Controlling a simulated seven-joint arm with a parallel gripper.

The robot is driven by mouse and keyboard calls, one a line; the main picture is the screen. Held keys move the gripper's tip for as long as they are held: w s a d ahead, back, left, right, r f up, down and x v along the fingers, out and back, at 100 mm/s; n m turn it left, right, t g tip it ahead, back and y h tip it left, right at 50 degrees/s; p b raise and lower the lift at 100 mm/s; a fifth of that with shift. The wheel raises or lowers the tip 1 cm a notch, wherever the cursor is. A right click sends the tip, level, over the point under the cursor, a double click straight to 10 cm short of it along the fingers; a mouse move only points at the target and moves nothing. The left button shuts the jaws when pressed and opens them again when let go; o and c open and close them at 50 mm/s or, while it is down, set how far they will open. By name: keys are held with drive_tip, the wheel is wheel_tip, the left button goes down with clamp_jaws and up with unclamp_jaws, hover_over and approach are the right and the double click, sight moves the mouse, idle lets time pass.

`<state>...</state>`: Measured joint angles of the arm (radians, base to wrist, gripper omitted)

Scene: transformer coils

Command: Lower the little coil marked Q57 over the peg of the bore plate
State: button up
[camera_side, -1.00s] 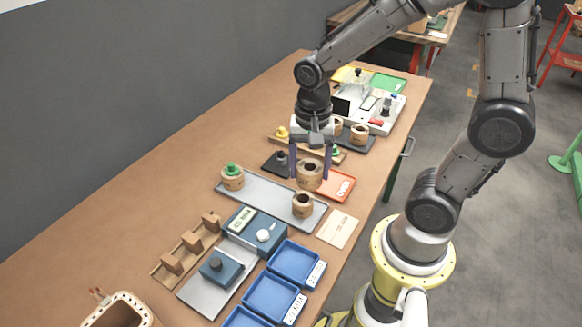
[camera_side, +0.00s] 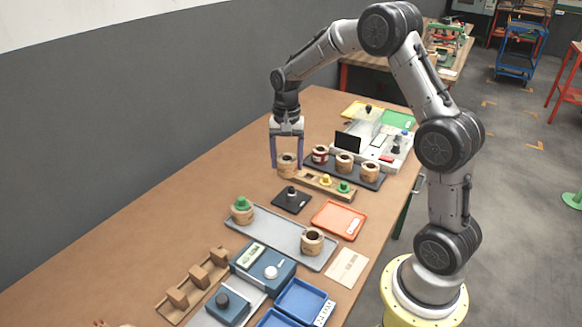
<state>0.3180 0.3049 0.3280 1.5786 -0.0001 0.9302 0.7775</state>
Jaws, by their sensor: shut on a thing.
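My gripper (camera_side: 287,161) has its two purple fingers pointing down on either side of a small tan coil (camera_side: 287,168) and is shut on it. The coil is upright, with its dark bore facing up; no marking can be read on it. A small black square plate (camera_side: 281,205) with a short upright peg (camera_side: 291,191), apparently the bore plate, lies nearer the camera, just below the coil in the picture. The peg is bare. The coil appears beside the left end of a wooden strip; I cannot tell whether it touches anything beneath.
The wooden strip (camera_side: 308,180) carries yellow and green plugs. Behind it, a dark tray (camera_side: 317,166) holds three coils. An orange tray (camera_side: 339,220) is right of the plate. A grey tray (camera_side: 272,229) with two coils lies in front.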

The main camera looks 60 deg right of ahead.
sight(292, 188)
drive_tip(key=shift+s+d+f, duration=0.15)
drive_tip(key=shift+d+f, duration=0.2)
drive_tip(key=shift+f, duration=0.15)
drive_tip(key=shift+s+d+f, duration=0.15)
drive_tip(key=shift+d+f, duration=0.2)
drive_tip(key=shift+f, duration=2.1)
drive_tip(key=shift+f, duration=0.15)
drive_tip(key=shift+f, duration=0.8)
drive_tip(key=o, duration=1.5)
drive_tip(key=shift+r, duration=0.1)
drive_tip(key=shift+r, duration=4.35)
drive_tip(key=shift+a, duration=0.15)
